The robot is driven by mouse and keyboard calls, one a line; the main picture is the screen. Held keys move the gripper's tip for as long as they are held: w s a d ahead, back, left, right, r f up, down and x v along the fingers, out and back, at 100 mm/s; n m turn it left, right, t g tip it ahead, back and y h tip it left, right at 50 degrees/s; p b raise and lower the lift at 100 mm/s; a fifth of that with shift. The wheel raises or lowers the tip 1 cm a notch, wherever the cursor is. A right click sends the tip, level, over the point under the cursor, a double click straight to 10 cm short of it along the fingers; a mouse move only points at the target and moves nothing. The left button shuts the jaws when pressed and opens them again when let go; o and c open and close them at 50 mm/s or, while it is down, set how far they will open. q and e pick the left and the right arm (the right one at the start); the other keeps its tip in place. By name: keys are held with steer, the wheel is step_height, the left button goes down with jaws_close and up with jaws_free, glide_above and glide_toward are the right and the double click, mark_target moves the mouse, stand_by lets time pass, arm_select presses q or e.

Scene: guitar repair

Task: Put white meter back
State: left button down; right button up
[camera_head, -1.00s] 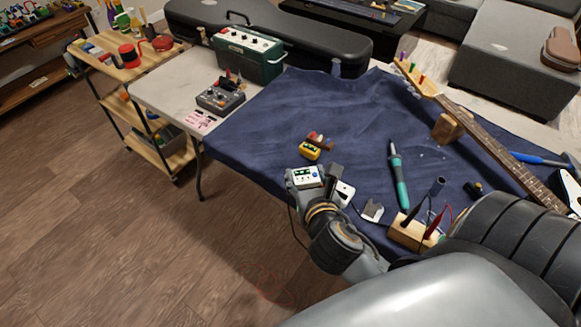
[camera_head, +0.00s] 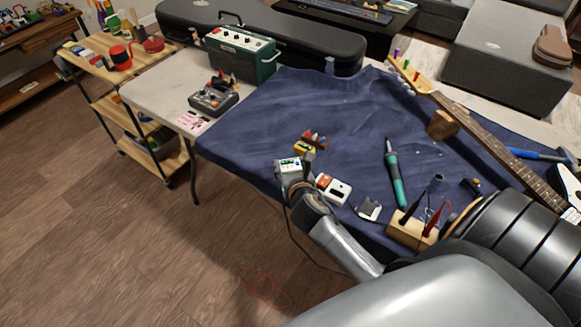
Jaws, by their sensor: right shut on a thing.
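The white meter (camera_head: 289,164), a small white box with a lit greenish display, is in my right gripper (camera_head: 292,178), near the front edge of the blue cloth. The gripper is shut on it; the fingers are partly hidden by the meter and my wrist. A dark cable hangs beside my wrist. I cannot tell whether the meter touches the cloth. My left gripper is not in view.
A white box with an orange part (camera_head: 333,188) lies just right of my gripper, and a yellow box (camera_head: 304,147) just beyond it. A wooden block with leads (camera_head: 409,231) and a teal soldering iron (camera_head: 395,172) lie further right. The cloth's (camera_head: 300,100) far middle is clear.

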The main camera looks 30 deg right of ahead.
steer(key=shift+f, duration=0.2)
steer(key=o, duration=1.2)
steer(key=shift+s+r, duration=0.1)
steer(key=shift+r, duration=0.05)
steer(key=v, duration=1.1)
steer(key=shift+s+a+r+p, duration=0.15)
steer(key=shift+s+r+p, duration=0.05)
steer(key=shift+s+p, duration=0.15)
